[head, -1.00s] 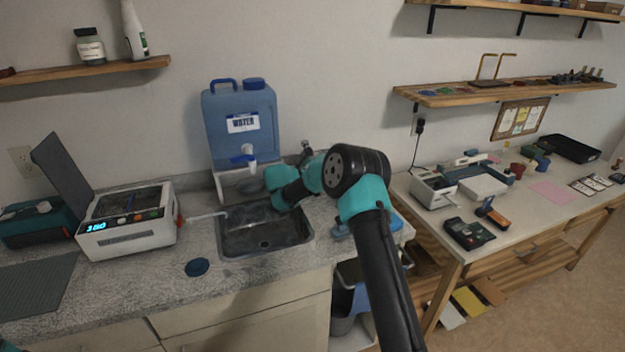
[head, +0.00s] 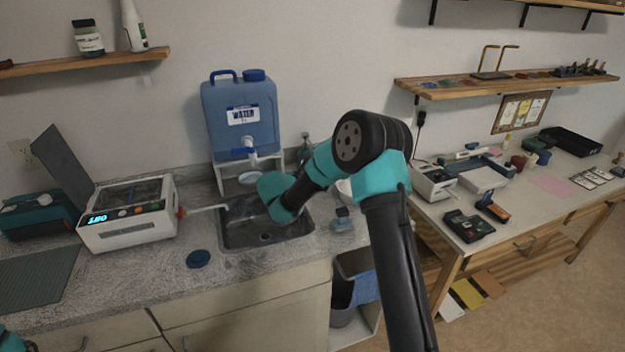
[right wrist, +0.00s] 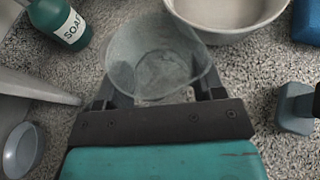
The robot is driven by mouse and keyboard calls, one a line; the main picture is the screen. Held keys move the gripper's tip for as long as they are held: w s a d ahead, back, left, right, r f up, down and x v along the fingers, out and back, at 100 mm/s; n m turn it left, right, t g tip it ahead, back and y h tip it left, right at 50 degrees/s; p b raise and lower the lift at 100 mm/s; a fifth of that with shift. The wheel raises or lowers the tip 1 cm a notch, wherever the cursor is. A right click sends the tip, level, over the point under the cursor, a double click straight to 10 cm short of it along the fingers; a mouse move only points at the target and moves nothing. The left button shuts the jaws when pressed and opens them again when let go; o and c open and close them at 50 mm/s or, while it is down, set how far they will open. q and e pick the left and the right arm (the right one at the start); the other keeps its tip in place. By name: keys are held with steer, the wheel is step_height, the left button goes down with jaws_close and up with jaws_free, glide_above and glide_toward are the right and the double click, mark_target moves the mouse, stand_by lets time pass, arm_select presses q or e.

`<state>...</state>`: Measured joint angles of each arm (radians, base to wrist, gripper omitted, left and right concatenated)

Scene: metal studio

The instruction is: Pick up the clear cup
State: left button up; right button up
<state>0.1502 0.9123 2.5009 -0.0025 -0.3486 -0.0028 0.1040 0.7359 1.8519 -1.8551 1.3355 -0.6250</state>
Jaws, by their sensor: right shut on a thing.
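The clear cup (right wrist: 155,65) shows in the right wrist view, see-through and seen from above, with its open rim toward the camera. My right gripper (right wrist: 156,90) has one finger on each side of the cup and is shut on it. I cannot tell whether the cup's base touches the counter. In the head view the right wrist hangs over the sink area by the water jug, and it hides its own fingers and the cup. My left gripper is out of view; only a bit of my left arm shows at the lower left corner.
A soap bottle (right wrist: 60,22) and a white bowl (right wrist: 225,12) stand close to the cup. A small dish (right wrist: 22,150) lies at left. The sink (head: 265,232), water jug (head: 240,112) and white device (head: 128,215) surround the arm. The front counter is mostly clear.

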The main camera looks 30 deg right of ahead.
steer(key=shift+s+a+r, duration=0.1)
steer(key=shift+s+a, duration=0.5)
steer(key=shift+s, duration=0.35)
steer(key=shift+s+a+r, duration=0.1)
steer(key=shift+s+a, duration=0.45)
steer(key=shift+s, duration=0.35)
